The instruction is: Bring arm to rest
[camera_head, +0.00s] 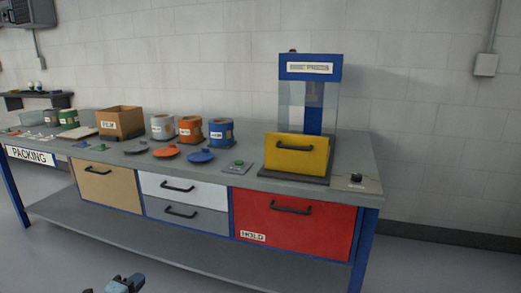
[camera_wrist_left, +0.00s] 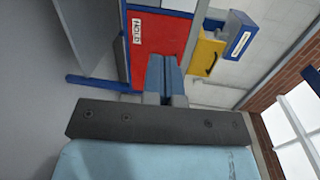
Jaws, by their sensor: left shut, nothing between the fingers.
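My left gripper (camera_head: 126,284) shows at the bottom edge of the head view, low in front of the bench and apart from it. In the left wrist view its two blue fingers (camera_wrist_left: 164,75) are together with nothing between them. The red HOLD drawer (camera_wrist_left: 158,38) appears beyond the fingers, and they do not visibly touch anything. My right gripper is not in either view.
The workbench (camera_head: 345,152) carries a yellow-fronted press (camera_head: 297,155), several cans, a cardboard box (camera_head: 121,122), and orange (camera_head: 166,152) and blue (camera_head: 200,156) lids. The red drawer (camera_head: 290,222) is closed. A lower shelf (camera_head: 190,245) runs beneath. Floor in front is clear.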

